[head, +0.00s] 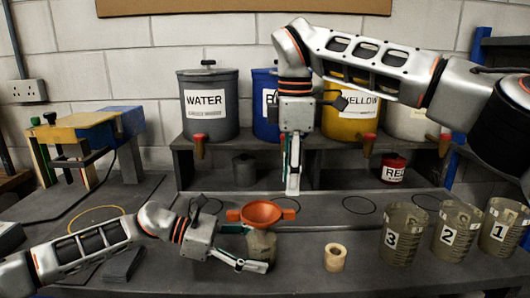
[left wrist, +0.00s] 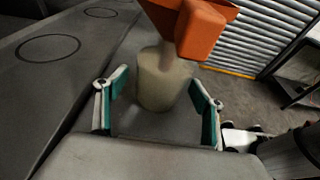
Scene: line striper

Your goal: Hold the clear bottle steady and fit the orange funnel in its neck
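The clear bottle (head: 262,246) stands upright on the grey bench. The orange funnel (head: 262,212) sits on top of it, wide mouth up, its narrow end at the bottle's neck. In the left wrist view the bottle (left wrist: 163,82) is under the funnel (left wrist: 200,28), whose handle hides part of the neck; how deep the spout sits cannot be seen. My left gripper (head: 252,248) is low beside the bottle, its open fingers either side of it with gaps showing in the wrist view (left wrist: 158,88). My right gripper (head: 292,185) points down above the funnel's right side, apart from it.
Three numbered beakers, 3 (head: 404,234), 2 (head: 455,232) and 1 (head: 502,228), stand at the right. A tape roll (head: 335,257) lies right of the bottle. Labelled tanks, including WATER (head: 208,105), stand on the shelf behind. The front of the bench is mostly clear.

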